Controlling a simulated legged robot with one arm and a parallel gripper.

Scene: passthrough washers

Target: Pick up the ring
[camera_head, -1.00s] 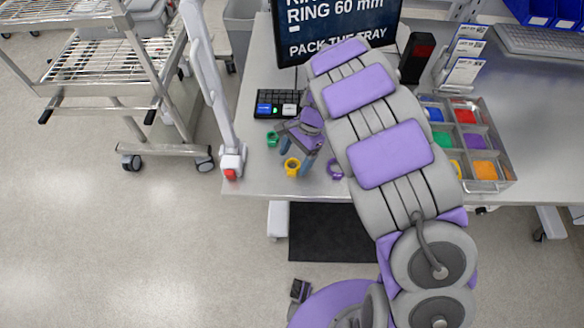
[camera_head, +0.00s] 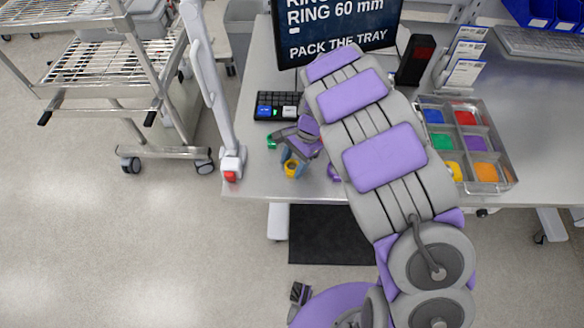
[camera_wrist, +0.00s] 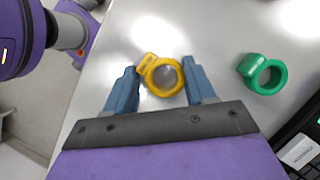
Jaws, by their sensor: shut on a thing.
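A yellow ring (camera_head: 291,170) with a small tab is near the front left edge of the table. In the wrist view the yellow ring (camera_wrist: 149,65) sits between the two blue fingers of my gripper (camera_wrist: 160,72). My gripper (camera_head: 293,160) is shut on it, with a finger on either side. Whether the ring still touches the table is hard to tell. A green ring (camera_wrist: 269,86) lies on the table to the right in the wrist view. A purple ring (camera_head: 334,172) is partly hidden by my arm in the head view.
A black keypad (camera_head: 277,106) lies behind the rings. A sectioned tray (camera_head: 507,171) with coloured compartments stands to the right on the table (camera_head: 250,170). A monitor (camera_head: 340,30) stands at the back. A white post (camera_head: 220,100) rises at the left table edge.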

